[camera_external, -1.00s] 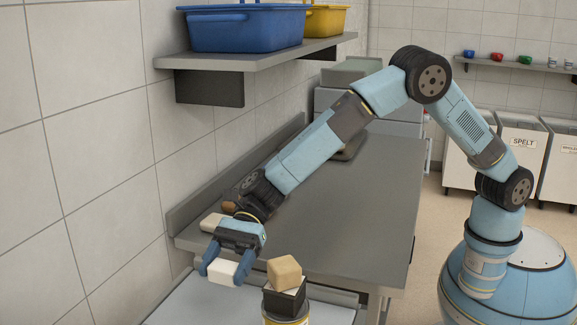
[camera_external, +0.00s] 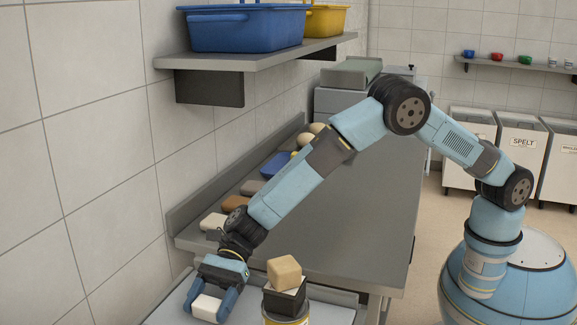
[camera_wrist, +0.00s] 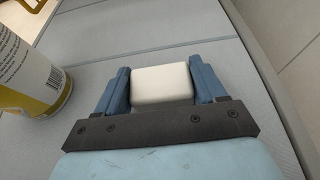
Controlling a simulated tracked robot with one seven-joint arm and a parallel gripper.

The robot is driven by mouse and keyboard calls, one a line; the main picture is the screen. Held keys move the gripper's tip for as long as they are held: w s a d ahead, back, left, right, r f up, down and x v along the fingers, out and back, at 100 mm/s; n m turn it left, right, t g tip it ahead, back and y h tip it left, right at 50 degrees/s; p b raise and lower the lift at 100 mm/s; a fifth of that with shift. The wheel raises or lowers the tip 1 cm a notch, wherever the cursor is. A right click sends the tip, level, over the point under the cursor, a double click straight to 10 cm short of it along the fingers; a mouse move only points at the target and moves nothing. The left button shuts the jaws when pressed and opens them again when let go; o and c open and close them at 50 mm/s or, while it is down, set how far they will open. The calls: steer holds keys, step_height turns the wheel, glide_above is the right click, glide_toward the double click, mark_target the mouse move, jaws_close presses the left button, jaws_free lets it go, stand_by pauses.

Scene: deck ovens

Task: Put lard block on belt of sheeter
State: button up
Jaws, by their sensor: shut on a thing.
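A white block, which looks like the lard block (camera_external: 206,307), is between the fingers of my gripper (camera_external: 214,303) at the lower left. In the wrist view the white block (camera_wrist: 162,84) sits squarely between my two blue fingers, which press on its sides. My gripper points down over a pale flat surface (camera_external: 172,311) in front of the grey counter.
Close to the right of my gripper stands a yellow can (camera_external: 286,320) with a black block (camera_external: 285,300) and a tan cube (camera_external: 284,271) stacked on it. Several items line the wall side of the grey counter (camera_external: 350,220). A shelf (camera_external: 250,62) with tubs hangs above.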

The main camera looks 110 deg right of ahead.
steer(key=shift+f, duration=0.1)
steer(key=o, duration=1.1)
steer(key=shift+c, duration=0.2)
steer(key=shift+d, duration=0.1)
